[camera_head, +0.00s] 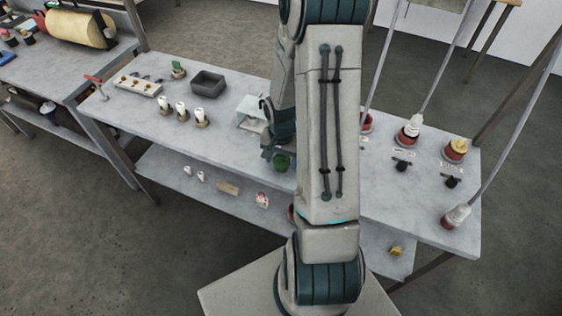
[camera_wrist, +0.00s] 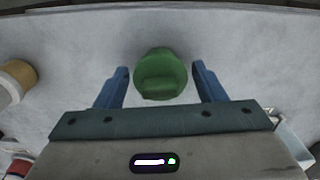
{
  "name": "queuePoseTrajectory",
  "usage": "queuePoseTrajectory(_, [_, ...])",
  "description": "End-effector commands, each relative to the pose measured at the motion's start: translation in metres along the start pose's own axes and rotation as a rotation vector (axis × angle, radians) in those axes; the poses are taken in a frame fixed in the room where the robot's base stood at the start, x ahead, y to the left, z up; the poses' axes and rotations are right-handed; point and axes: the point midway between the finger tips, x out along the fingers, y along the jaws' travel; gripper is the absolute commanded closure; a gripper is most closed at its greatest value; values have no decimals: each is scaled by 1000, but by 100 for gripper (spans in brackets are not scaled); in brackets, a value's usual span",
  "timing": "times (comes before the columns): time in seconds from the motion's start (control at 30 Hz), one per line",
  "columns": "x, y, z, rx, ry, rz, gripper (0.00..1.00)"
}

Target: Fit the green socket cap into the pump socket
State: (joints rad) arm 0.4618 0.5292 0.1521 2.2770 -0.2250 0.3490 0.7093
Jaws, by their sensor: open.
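The green socket cap (camera_wrist: 161,75) stands on the grey table between my gripper's two blue fingers in the wrist view. My gripper (camera_wrist: 160,70) is open, with a gap on either side of the cap. In the head view the green cap (camera_head: 283,162) is just below my gripper, close to the table's front edge and partly behind my arm. Red-based sockets stand on the right of the table; one red socket (camera_head: 367,121) is partly hidden by my arm. I cannot tell which is the pump socket.
Sockets with a white top (camera_head: 409,131), a yellow top (camera_head: 455,150) and another white top (camera_head: 456,215) stand at right, near slanting rods. White cylinders (camera_head: 182,111), a dark tray (camera_head: 208,82) and a clear box (camera_head: 250,115) stand left of my arm. A lower shelf holds small items.

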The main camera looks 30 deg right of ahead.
Motion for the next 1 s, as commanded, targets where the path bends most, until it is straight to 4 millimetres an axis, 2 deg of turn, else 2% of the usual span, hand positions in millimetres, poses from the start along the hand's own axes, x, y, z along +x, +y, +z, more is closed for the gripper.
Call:
queuePoseTrajectory(0.17, [0, 0, 0, 1, 0, 0, 36])
queuePoseTrajectory(0.2, [0, 0, 0, 1, 0, 0, 48])
queuePoseTrajectory(0.3, [0, 0, 0, 1, 0, 0, 72])
queuePoseTrajectory(0.73, [-3, 0, -1, 1, 2, 0, 73])
queuePoseTrajectory(0.87, [-11, 0, -1, 3, 3, -1, 73])
queuePoseTrajectory(1.0, [-27, 0, -1, 3, 5, -2, 73])
